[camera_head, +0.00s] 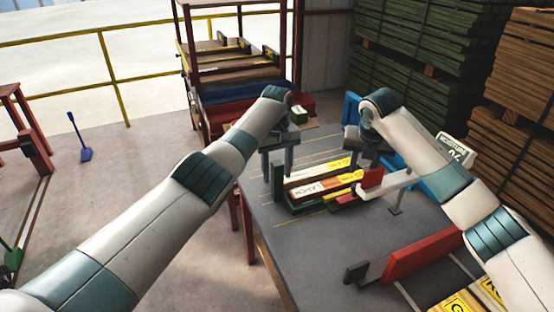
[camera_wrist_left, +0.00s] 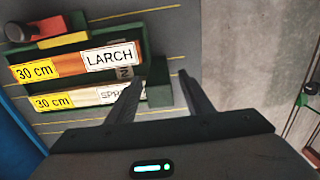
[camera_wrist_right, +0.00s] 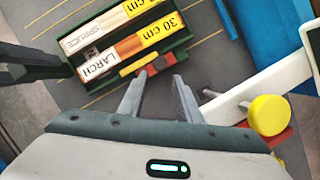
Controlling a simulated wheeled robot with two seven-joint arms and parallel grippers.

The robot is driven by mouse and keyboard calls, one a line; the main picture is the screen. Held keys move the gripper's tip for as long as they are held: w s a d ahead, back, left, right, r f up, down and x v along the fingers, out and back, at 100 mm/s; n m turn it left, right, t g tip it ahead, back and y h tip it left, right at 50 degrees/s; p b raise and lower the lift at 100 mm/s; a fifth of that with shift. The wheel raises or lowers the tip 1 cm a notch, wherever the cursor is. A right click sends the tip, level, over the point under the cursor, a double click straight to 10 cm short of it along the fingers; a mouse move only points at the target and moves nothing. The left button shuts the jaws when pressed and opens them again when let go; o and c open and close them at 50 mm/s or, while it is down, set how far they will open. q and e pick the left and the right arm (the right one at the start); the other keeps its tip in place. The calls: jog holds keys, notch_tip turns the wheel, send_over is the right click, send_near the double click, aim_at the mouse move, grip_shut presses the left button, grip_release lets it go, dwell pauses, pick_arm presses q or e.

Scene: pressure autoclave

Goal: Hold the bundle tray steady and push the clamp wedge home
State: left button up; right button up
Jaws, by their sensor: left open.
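The green bundle tray (camera_head: 305,205) lies on the grey table and holds a LARCH bundle (camera_wrist_left: 85,62) and a SPRUCE bundle (camera_wrist_right: 100,28), both with yellow 30 cm labels. A small red and yellow piece, apparently the clamp wedge (camera_wrist_right: 158,64), lies along the tray's long side; it also shows in the left wrist view (camera_wrist_left: 48,28). My left gripper (camera_wrist_left: 162,82) is open, its fingers on either side of the tray's end wall (camera_wrist_left: 158,88). My right gripper (camera_wrist_right: 160,80) has its fingers apart at the wedge's red end. Contact there is unclear.
A white bar with a yellow knob (camera_wrist_right: 268,115) lies right of my right gripper. A red bar (camera_head: 420,257) and more yellow-labelled pieces are at the table's near right. A rack (camera_head: 235,65) stands behind. Bare table lies in front of the tray.

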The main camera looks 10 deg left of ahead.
pick_arm(q)
jog(key=shift+f, duration=1.4)
grip_shut()
pick_arm(e)
grip_shut()
jog(key=a+m+g+y, duration=0.1)
jog(key=m, duration=0.6)
jog(key=w+a+f+m+g, duration=0.1)
jog(key=m, duration=0.7)
jog(key=a+f+m+y, duration=0.1)
jog(key=m, duration=0.6)
jog(key=shift+w+a+f+m+g+y, duration=0.15)
jog(key=shift+w+a+m+g+y, duration=0.15)
jog(key=shift+a+g, duration=0.1)
